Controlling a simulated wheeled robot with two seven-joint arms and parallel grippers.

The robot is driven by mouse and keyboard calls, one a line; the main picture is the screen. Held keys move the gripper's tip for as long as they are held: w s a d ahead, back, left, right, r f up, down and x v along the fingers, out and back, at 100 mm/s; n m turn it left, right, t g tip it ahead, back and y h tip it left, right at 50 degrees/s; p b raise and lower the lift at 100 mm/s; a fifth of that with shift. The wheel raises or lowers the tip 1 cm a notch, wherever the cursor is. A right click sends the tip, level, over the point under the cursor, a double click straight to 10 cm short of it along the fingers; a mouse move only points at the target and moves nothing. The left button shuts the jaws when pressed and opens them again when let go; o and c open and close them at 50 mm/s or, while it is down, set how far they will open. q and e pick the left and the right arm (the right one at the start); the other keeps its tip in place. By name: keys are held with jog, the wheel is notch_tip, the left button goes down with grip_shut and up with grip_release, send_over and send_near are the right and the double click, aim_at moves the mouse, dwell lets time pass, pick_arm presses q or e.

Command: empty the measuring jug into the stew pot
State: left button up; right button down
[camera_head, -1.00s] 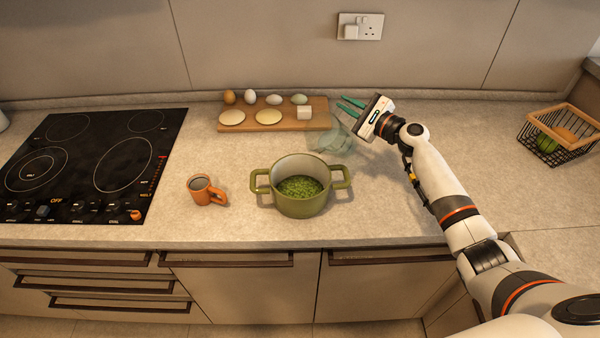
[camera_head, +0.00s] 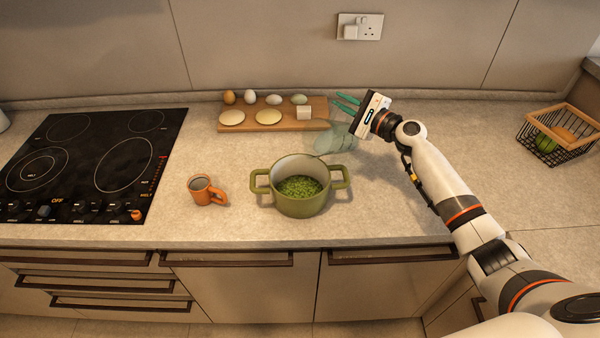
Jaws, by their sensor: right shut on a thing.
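The green stew pot (camera_head: 301,208) stands on the counter in the middle of the head view, open at the top, with small green pieces (camera_head: 299,188) inside. The clear measuring jug (camera_head: 339,139) is faint against the counter, up and right of the pot, and looks tilted towards it. I cannot make out any contents in the jug. My right gripper (camera_head: 346,104), with green fingers, is shut on the jug; where the fingers meet it is hard to see. My left gripper is out of view.
An orange mug (camera_head: 205,190) stands left of the pot. A wooden board (camera_head: 262,127) with eggs, pale discs and a white block lies behind. A black hob (camera_head: 80,190) is at left. A wire basket (camera_head: 560,135) stands at right. Counter between pot and basket is clear under my arm.

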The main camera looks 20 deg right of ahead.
jog(key=shift+w+a+r+n, duration=0.2)
jog(key=shift+r+n, duration=0.1)
jog(key=shift+r, duration=0.2)
jog(key=shift+s+a+r+p, duration=0.1)
jog(key=shift+s+r+p, duration=0.1)
jog(key=shift+p, duration=0.25)
jog(key=shift+s+a+n, duration=0.2)
jog(key=shift+s+n, duration=0.05)
jog(key=shift+n, duration=0.15)
jog(key=shift+w+a, duration=0.1)
jog(key=shift+a, duration=0.05)
jog(key=shift+w, duration=0.1)
jog(key=shift+n, duration=0.3)
